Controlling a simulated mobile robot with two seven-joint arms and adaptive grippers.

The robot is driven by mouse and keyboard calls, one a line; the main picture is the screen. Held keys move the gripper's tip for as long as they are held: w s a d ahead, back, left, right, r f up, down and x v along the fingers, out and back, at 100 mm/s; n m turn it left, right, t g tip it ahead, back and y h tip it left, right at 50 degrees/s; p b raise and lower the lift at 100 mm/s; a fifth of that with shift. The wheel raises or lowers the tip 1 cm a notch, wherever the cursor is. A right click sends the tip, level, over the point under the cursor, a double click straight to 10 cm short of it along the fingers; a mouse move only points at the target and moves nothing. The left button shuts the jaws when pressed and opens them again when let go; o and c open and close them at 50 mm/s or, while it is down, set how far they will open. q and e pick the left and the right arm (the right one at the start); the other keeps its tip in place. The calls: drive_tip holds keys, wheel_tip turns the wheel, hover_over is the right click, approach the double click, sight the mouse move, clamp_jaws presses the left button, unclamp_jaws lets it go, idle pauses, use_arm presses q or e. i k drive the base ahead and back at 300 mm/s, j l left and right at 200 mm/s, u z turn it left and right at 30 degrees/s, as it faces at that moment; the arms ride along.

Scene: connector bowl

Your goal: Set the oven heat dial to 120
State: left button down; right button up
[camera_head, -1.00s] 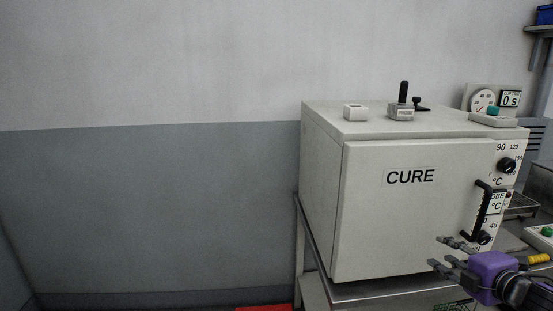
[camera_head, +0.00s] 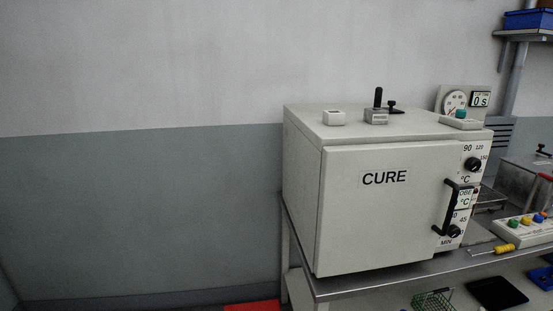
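The white oven (camera_head: 365,210), labelled CURE, stands on a metal table at the right of the head view, its door shut. Its heat dial (camera_head: 473,164) is a black round knob high on the right front panel, with 90, 120 and 150 printed around it and °C below. Where its pointer aims is too small to tell. A second black dial (camera_head: 454,231), marked 45 and MIN, sits low on the same panel. The black door handle (camera_head: 450,207) stands between door and panel and partly covers the panel's labels. Neither of my grippers is in view.
On the oven top are a small white block (camera_head: 334,118), a black-handled lever (camera_head: 378,105) and a gauge (camera_head: 455,102) with a timer reading 0 S. Right of the oven lie a yellow screwdriver (camera_head: 504,248) and a button box (camera_head: 524,229). The left side is bare wall.

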sight(472, 164)
drive_tip(key=z, duration=1.3)
